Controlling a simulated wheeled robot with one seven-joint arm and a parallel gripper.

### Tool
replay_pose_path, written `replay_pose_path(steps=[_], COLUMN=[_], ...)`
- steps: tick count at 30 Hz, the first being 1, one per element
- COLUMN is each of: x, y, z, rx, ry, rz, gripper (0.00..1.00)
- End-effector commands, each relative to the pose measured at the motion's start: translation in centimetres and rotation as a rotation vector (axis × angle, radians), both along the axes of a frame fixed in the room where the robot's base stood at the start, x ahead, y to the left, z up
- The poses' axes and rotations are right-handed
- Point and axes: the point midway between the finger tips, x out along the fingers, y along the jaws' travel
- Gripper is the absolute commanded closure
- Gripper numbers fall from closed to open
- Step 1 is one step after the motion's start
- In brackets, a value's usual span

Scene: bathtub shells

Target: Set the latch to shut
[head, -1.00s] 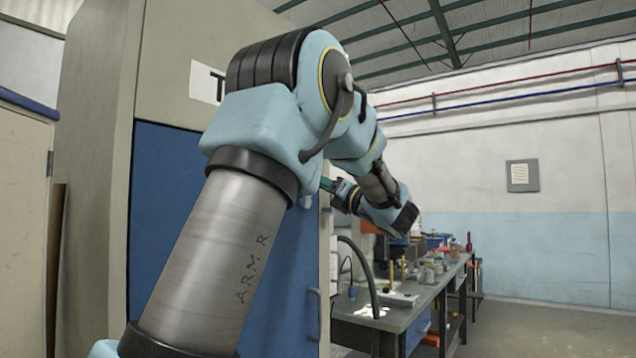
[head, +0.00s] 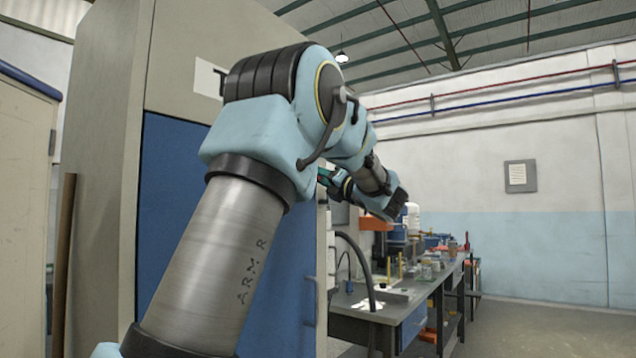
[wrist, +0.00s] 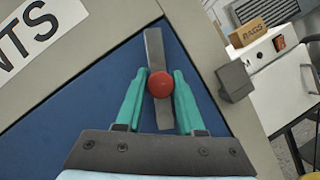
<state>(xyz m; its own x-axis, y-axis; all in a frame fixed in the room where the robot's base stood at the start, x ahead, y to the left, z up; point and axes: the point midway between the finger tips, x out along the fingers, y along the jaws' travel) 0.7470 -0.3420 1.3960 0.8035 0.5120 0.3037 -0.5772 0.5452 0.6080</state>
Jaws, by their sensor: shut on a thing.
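The latch (wrist: 155,52) is a flat grey bar with a round red knob (wrist: 160,84), on the blue cabinet door (wrist: 75,100) in the wrist view. The bar runs nearly upright in that picture, at an angle to the door's edge. A dark grey block (wrist: 235,80) sits on the frame to the right; the bar is apart from it. My gripper (wrist: 158,86) has its green fingers on either side of the knob and is shut on it. In the head view my gripper (head: 324,177) is small by the cabinet's edge, and my arm hides the latch.
The grey cabinet (head: 105,150) stands close on the left. A workbench (head: 400,310) with several tools and jars extends behind it. A box marked RAGS (wrist: 248,33) sits to the right in the wrist view. The floor (head: 540,330) at the right is clear.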

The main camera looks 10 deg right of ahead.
Motion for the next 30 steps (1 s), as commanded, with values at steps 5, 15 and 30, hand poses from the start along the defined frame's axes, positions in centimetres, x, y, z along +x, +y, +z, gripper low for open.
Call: replay_pose_path(steps=[5, 15, 30], x=[1.6, 2.6, 3.3], y=[-0.2, -1.1, -1.9], z=[-0.5, -1.1, -2.7], rx=[0.109, 0.332, 0.642], ry=[0.115, 0.352, 0.681], rz=[0.004, 0.004, 0.004], gripper=[1.0, 1.0, 1.0])
